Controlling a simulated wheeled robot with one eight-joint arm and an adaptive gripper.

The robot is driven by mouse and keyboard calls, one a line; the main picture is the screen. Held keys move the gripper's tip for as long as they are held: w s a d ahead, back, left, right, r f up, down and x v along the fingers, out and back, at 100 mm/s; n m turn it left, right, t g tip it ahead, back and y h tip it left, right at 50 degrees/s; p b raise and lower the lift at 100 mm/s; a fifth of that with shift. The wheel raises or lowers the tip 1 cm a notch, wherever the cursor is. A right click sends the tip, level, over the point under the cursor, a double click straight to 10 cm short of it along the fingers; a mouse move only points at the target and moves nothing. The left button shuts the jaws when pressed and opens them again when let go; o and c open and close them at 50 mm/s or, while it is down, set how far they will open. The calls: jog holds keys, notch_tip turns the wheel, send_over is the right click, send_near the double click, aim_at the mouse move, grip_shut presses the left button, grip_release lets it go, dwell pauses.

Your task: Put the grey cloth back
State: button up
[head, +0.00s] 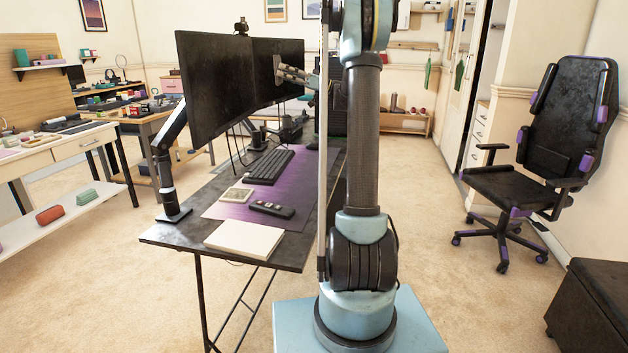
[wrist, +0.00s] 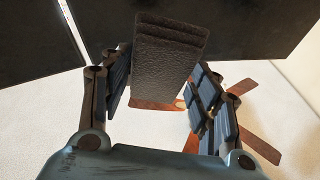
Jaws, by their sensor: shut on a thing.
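The grey cloth (wrist: 165,65) is a dark, textured, folded block between the two fingers of my gripper (wrist: 163,85) in the wrist view. My gripper is shut on it, with one finger on each side. In the head view my gripper (head: 293,76) is in front of the right monitor (head: 277,62), above the desk. In the wrist view, dark monitor panels (wrist: 40,40) fill the background beyond the cloth.
The dark desk (head: 190,222) holds a keyboard (head: 269,166), a purple mat (head: 228,210), a black remote (head: 271,209) and a white notebook (head: 244,240). The left monitor (head: 215,85) hangs on an arm. A chair (head: 560,130) stands right, with open carpet before it.

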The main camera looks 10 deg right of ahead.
jog(key=s+a+f+h, duration=0.25)
jog(key=f+h, duration=0.55)
jog(key=f, duration=0.6)
jog(key=s+d+f+h, duration=0.2)
jog(key=d+f+h, duration=0.1)
jog(key=f, duration=0.3)
jog(key=s+d+f+g+h, duration=0.1)
jog(key=s+d+f+h, duration=0.1)
jog(key=d+f, duration=0.3)
jog(key=s+d+f+g+h, duration=0.1)
jog(key=s+d+f+h, duration=0.1)
jog(key=d+f+h, duration=0.2)
jog(key=shift+s+d+f, duration=0.1)
jog(key=shift+s+f, duration=0.1)
jog(key=shift+f, duration=0.45)
jog(key=shift+s+d+f, duration=0.1)
jog(key=shift+s+f, duration=0.05)
jog(key=shift+f, duration=2.9)
jog(key=o, duration=1)
jog(key=shift+c, duration=0.2)
